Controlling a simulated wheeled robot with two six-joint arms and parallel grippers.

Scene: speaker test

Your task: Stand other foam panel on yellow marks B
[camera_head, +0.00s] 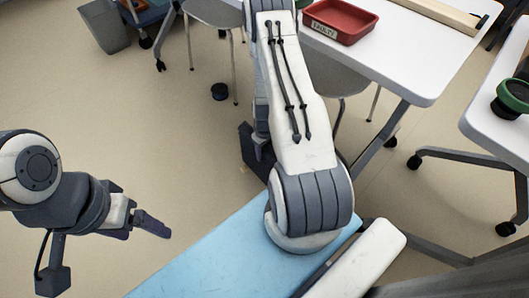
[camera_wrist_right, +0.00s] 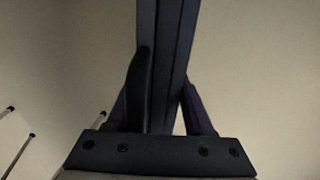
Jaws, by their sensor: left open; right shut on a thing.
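A dark panel (camera_wrist_right: 172,40) stands nearly edge-on in the right wrist view, running up out of the top of the picture. My right gripper (camera_wrist_right: 163,88) is shut on it, with one finger on each side. In the head view the right arm covers most of that gripper. A dark shape (camera_head: 249,150) shows beside the arm, but I cannot tell whether it is panel or gripper. My left gripper (camera_head: 146,226) is open and empty at the left, over bare floor. No yellow marks B can be made out.
A light blue surface (camera_head: 215,255) lies at the bottom centre under my right arm. A white table (camera_head: 405,55) carries a red tray (camera_head: 342,22) at the upper right. Another table (camera_head: 500,135) holds a green-rimmed object (camera_head: 514,95). The left floor is largely clear.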

